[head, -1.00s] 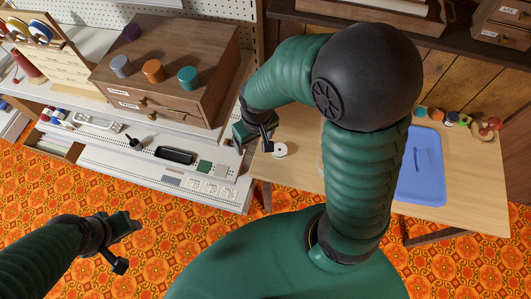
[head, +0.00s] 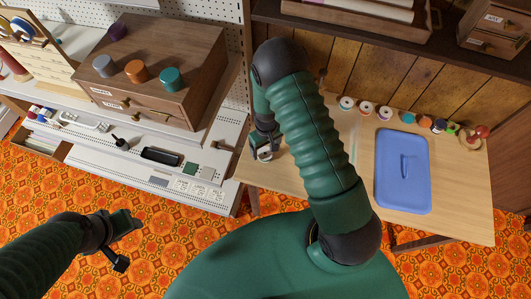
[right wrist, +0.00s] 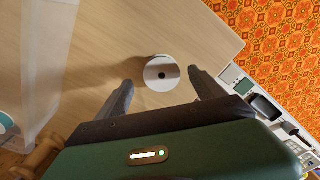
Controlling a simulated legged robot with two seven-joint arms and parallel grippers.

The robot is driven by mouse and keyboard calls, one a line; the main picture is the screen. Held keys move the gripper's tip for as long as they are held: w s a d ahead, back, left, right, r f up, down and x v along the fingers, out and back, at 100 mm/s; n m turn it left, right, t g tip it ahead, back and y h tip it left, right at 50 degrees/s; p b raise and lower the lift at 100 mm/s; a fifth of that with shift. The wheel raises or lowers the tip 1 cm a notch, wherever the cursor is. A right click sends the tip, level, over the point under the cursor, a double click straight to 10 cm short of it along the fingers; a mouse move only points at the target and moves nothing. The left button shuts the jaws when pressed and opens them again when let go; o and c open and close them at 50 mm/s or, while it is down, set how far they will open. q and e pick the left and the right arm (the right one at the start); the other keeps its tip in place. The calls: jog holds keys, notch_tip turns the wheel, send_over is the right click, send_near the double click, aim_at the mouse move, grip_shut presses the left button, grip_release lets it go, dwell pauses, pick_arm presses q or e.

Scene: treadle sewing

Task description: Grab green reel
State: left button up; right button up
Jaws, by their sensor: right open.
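My right gripper (head: 263,150) is open low over the left part of the wooden table, at a white-topped reel (right wrist: 161,73). In the right wrist view the reel stands upright between the two apart fingertips, with a visible gap on each side. Its top flange is white with a dark centre hole; its thread colour is hidden. A small green item (head: 453,128) sits in the row at the table's back right. A larger teal-green spool (head: 171,79) stands on the wooden drawer cabinet. My left gripper (head: 125,243) hangs over the floor, and its jaws are unclear.
Three white-topped reels (head: 366,107) stand along the table's back edge. A blue lidded tray (head: 403,172) lies on the table (head: 462,205). The drawer cabinet (head: 170,50) stands left of it. A translucent upright panel (right wrist: 45,60) is at the left in the right wrist view.

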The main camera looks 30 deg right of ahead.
aim_at(265, 154)
notch_tip(265, 154, down, 2)
jog(key=shift+d+f, duration=0.15)
jog(key=shift+f, duration=0.1)
jog(key=shift+w+f, duration=0.1)
jog(key=shift+a, duration=0.4)
jog(key=shift+c, duration=0.7)
jog(key=shift+a+r, duration=0.15)
jog(key=shift+r, duration=0.05)
jog(key=c, duration=0.5)
jog(key=shift+d+f, duration=0.1)
jog(key=shift+d, duration=0.2)
jog(key=c, duration=0.8)
jog(key=shift+a, duration=0.1)
